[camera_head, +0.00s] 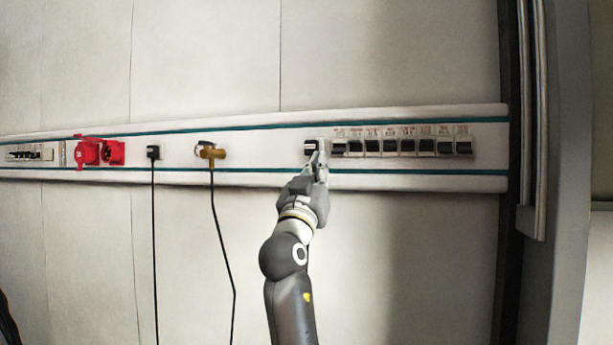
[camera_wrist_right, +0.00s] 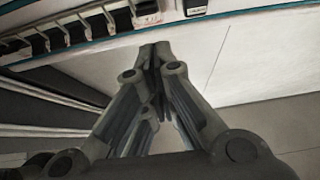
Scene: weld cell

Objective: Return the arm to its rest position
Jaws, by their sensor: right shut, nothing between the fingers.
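My right arm (camera_head: 292,285) reaches up from the bottom of the head view to the wall rail. My right gripper (camera_head: 322,152) is at the left end of a row of dark switches (camera_head: 405,147), in front of the rail. In the right wrist view the gripper (camera_wrist_right: 155,55) has its fingertips together, with nothing held between them. The tips are close to the rail's lower part; whether they touch it I cannot tell. A single dark switch (camera_head: 310,147) sits just left of the fingertips. My left gripper is not in view.
The white wall rail (camera_head: 260,146) carries red sockets (camera_head: 88,152), a black plug (camera_head: 153,152) and a brass-coloured fitting (camera_head: 210,152), with cables hanging from the last two. A grey post (camera_head: 565,180) stands at the right.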

